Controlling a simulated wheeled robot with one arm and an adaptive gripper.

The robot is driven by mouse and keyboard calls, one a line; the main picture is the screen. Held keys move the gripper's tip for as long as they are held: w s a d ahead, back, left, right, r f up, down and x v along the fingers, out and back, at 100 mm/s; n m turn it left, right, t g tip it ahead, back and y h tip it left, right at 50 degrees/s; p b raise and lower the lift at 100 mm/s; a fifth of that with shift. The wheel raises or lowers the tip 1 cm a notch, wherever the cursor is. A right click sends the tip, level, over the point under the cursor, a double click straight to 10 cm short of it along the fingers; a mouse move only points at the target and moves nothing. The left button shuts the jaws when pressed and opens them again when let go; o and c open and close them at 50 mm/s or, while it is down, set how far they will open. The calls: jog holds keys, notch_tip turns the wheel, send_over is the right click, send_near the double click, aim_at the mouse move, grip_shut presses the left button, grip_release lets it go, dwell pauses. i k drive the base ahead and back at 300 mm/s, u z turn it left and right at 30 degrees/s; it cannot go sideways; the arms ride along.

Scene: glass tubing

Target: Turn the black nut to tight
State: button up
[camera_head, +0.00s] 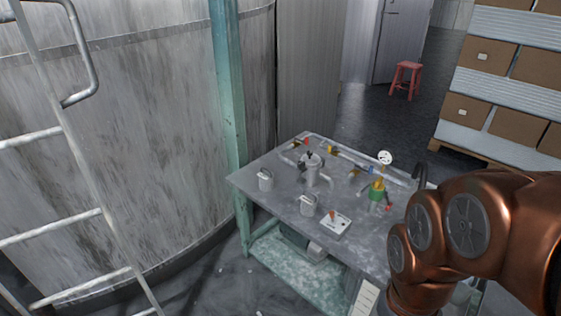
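A grey metal table (262,195) carries the glass tubing gear. A grey upright vessel (311,174) stands on it, with small dark parts (309,157) on its top. They are too small to tell whether one is the black nut. Another dark fitting (420,173) rises at the table's right end, partly behind my arm. My copper-coloured arm fills the lower right and covers the table's right part. My gripper does not show in this view.
Two grey lidded pots (265,180) (309,205) and a white box with an orange knob (336,223) stand near the front edge. A green and yellow valve (377,188) and gauge (385,157) are at the right. A tank and ladder fill the left; pallet boxes (482,57) stand behind.

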aim_at(300, 164)
jog(key=u, duration=0.75)
jog(key=i, duration=0.65)
jog(key=u, duration=0.75)
jog(key=i, duration=0.75)
jog(key=z, duration=0.6)
jog(key=i, duration=0.6)
jog(key=z, duration=0.5)
